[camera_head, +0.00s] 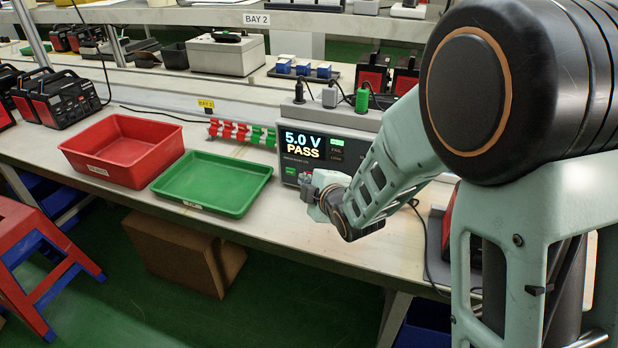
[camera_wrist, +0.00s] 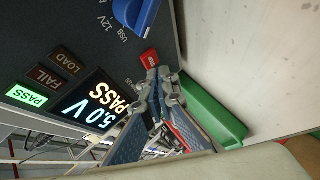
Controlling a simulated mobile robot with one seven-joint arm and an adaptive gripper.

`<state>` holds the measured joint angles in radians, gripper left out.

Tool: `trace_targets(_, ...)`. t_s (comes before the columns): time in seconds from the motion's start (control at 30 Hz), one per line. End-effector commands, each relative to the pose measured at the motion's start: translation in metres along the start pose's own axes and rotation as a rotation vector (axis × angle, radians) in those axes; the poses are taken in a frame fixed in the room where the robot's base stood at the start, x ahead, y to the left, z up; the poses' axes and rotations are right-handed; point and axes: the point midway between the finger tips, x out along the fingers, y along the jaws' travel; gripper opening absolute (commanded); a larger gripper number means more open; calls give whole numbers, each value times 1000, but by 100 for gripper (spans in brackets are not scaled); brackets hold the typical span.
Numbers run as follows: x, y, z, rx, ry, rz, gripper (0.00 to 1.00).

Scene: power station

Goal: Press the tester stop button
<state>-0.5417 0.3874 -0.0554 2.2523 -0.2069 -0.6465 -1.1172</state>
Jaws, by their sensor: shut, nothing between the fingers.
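The tester (camera_head: 338,119) is a dark box on the bench, its screen (camera_head: 302,145) reading "5.0 V PASS". In the wrist view the tester's face (camera_wrist: 100,55) fills the left side, with that screen (camera_wrist: 90,108) turned sideways. A small red button (camera_wrist: 149,58) with a white label sits beside the blue knob (camera_wrist: 143,13); I take it as the stop button. My gripper (camera_wrist: 159,76) is shut and empty, its tips right at the red button and overlapping its edge. I cannot tell whether they touch. In the head view my gripper (camera_head: 316,193) is at the tester's lower front.
A green tray (camera_head: 212,184) and a red tray (camera_head: 123,150) stand on the bench left of the tester. Red and green clips (camera_head: 242,133) line up behind the green tray. Plugs (camera_head: 330,96) stand on the tester's top. The bench front is mostly clear.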

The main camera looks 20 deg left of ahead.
Motion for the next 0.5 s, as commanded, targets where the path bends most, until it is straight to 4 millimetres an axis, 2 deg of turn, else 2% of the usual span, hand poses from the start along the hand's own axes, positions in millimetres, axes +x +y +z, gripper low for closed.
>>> trace_targets(0.5,-35,-27,-26,0,2,0,0)
